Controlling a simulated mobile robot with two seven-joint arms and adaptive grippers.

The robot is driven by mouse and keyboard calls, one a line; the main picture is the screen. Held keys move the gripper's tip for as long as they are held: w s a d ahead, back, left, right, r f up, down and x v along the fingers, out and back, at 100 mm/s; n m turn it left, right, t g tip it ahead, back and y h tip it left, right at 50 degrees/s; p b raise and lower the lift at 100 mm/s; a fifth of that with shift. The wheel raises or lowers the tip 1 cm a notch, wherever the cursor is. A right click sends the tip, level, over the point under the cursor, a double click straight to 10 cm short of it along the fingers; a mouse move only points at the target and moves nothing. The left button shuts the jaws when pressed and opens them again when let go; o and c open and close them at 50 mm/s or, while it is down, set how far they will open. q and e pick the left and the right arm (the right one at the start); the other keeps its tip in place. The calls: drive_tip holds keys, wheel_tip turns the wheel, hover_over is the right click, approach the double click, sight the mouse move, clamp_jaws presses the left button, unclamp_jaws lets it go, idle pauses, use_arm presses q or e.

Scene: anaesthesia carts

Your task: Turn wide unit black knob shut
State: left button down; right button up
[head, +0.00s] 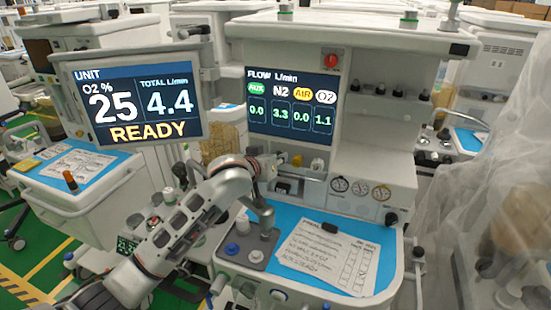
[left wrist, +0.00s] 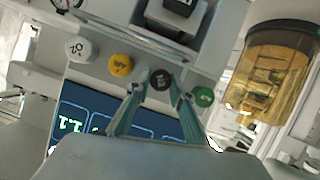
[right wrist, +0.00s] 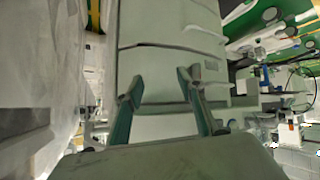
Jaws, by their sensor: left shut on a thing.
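The wide unit's flow screen (head: 292,103) reads AUX 0.0, N2 3.3, AIR 0.0 and O2 1.1. The black N2 knob (left wrist: 161,80) sits in a row between the yellow AIR knob (left wrist: 121,65) and the green AUX knob (left wrist: 204,97). The white O2 knob (left wrist: 76,48) is at the end of the row. My left gripper (left wrist: 161,79) has its fingertips closed around the black knob. In the head view my left gripper (head: 273,164) hides that knob. My right gripper (right wrist: 160,84) is open and empty, and out of the head view.
A second screen (head: 130,100) shows O2 25 %, total 4.4 L/min and READY. Below the knobs, a printed sheet (head: 330,255) lies on the blue worktop. An amber canister (left wrist: 275,70) hangs close beside the green knob. Draped plastic (head: 485,180) stands at the right.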

idle(0.3)
use_arm(q)
drive_tip(key=c, duration=1.8)
unclamp_jaws()
drive_tip(key=shift+o, duration=0.2)
drive_tip(key=v, duration=1.2)
drive_tip(key=shift+a, duration=0.1)
